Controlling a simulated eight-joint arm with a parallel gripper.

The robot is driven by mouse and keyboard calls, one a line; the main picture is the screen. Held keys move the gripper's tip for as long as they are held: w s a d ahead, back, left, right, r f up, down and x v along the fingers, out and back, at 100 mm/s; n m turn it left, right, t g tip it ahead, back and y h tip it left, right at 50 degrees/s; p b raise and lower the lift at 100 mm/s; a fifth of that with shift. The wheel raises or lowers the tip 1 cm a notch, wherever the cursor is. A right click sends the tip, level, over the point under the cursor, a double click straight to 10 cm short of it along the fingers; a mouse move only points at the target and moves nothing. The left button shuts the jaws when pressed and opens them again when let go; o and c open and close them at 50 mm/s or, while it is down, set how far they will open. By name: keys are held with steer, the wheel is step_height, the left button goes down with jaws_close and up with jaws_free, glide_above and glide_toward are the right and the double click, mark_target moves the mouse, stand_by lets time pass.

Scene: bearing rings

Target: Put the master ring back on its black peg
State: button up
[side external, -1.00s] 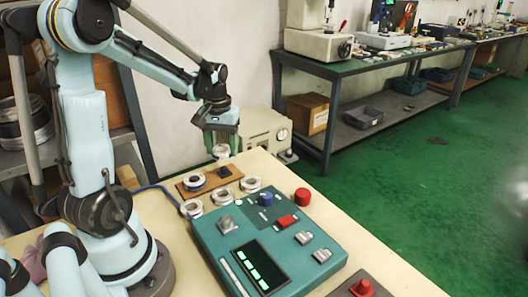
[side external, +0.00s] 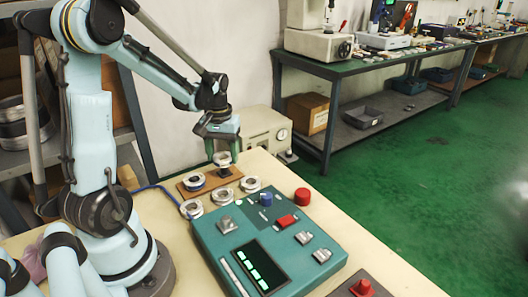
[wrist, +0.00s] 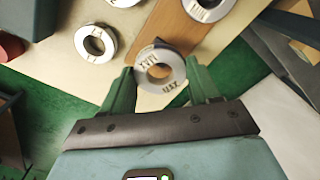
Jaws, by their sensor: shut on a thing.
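My gripper (side external: 222,152) is shut on a silver-grey ring with dark engraved marks, the master ring (side external: 222,159). In the wrist view the ring (wrist: 147,80) sits between the two green fingers (wrist: 160,88), its hole facing the camera. The ring is just above the right part of a brown wooden board (side external: 209,187), over the black peg (side external: 225,172), which is partly hidden beneath it. A dark edge shows behind the ring in the wrist view. I cannot tell whether ring and peg touch.
Another ring (side external: 195,183) lies at the board's left part. Several loose rings, such as one at the right (side external: 250,185), lie on the cream table in front. A teal control box (side external: 215,242) with buttons fills the table's front. A beige machine (side external: 262,130) stands behind.

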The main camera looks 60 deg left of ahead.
steer(key=shift+f, duration=1.75)
stand_by(1.3)
steer(key=o, duration=1.3)
steer(key=shift+r, duration=3.8)
steer(key=d+r+m+t, duration=0.1)
steer(key=d+m+t, duration=0.1)
steer(key=d, duration=0.4)
steer(key=s+d+r+m+t, duration=0.1)
steer(key=d+r+m+t, duration=0.1)
steer(key=d+m, duration=0.2)
steer(key=d+r+m+t, duration=0.1)
steer(key=d+m+t, duration=0.2)
steer(key=d, duration=0.6)
steer(key=shift+s+d+r, duration=0.15)
steer(key=shift+d+r, duration=0.2)
steer(key=shift+d, duration=0.05)
